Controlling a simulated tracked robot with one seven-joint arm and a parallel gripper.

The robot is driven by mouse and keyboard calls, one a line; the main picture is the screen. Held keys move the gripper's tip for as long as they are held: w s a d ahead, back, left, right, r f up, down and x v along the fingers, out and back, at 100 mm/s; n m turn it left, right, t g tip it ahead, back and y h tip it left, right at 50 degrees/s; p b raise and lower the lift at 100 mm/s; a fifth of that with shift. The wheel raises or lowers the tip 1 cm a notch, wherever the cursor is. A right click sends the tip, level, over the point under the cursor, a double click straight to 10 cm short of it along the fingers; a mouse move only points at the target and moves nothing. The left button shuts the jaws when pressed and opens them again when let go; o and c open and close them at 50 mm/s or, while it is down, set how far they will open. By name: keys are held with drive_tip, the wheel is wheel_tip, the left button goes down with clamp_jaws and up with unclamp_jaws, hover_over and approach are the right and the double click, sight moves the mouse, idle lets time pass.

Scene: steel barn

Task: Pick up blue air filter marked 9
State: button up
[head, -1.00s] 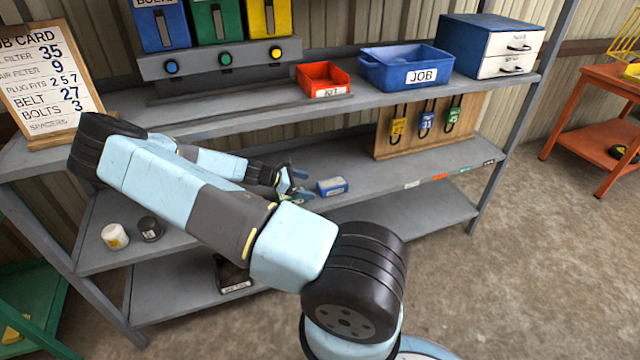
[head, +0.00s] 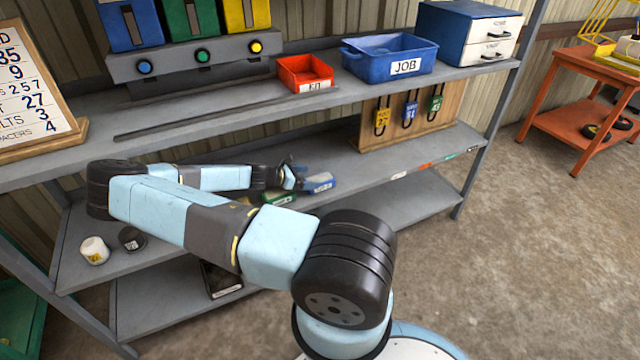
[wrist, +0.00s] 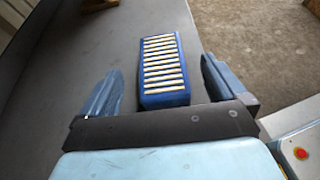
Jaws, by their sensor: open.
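A blue air filter (head: 319,182) with a pale label lies on the middle shelf; I cannot read its number clearly. In the wrist view the blue filter (wrist: 162,72) shows its pale pleated face up, straight ahead and between the lines of the two fingers. My gripper (head: 297,175) is open and empty, just left of the filter in the head view. In the wrist view my gripper (wrist: 160,72) has one finger on each side, with visible gaps to the filter.
A green box (head: 279,198) lies close by, partly hidden by my arm. A white jar (head: 94,250) and a dark jar (head: 131,238) stand on the shelf's left. A key board (head: 450,115) stands behind right. The upper shelf (head: 240,118) runs above.

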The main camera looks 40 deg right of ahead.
sight(321, 178)
drive_tip(key=shift+x, duration=3)
drive_tip(key=shift+s+a+f, duration=0.1)
drive_tip(key=shift+s, duration=0.05)
drive_tip(key=c, duration=1.1)
